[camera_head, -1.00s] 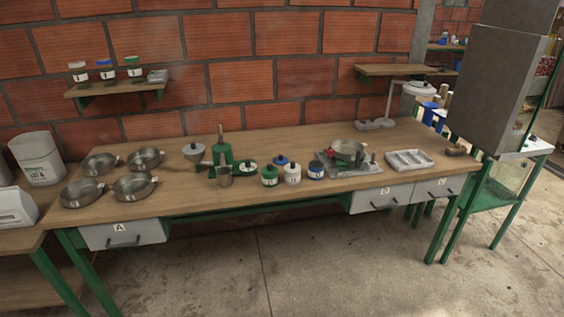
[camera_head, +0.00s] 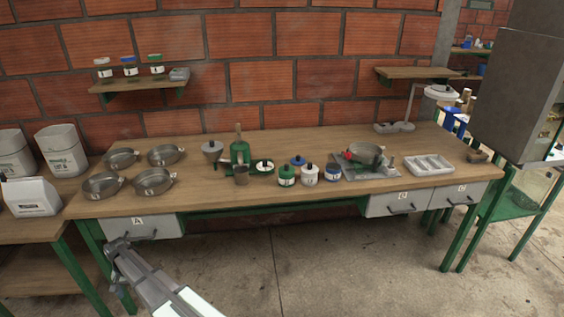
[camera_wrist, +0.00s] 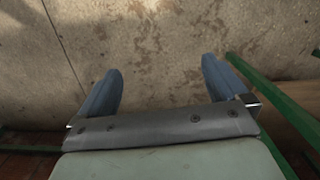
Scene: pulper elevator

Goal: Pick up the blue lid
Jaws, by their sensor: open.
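The blue lid (camera_head: 298,160) with a dark knob lies on the wooden table, behind the green-labelled and white jars. A small jar with blue on it (camera_head: 332,173) stands to the right of the white jar (camera_head: 310,174). My gripper (camera_head: 116,248) is low at the front left, in front of drawer A and well away from the lid. In the wrist view my gripper (camera_wrist: 161,72) has its two fingers spread with nothing between them. That view shows floor and green table legs, not the lid.
The green jar (camera_head: 286,176) stands close in front of the lid. A scale with a metal pan (camera_head: 365,155) is to the right. Several metal pans (camera_head: 153,181) fill the table's left end. The table's front edge (camera_head: 240,204) lies between my gripper and the lid.

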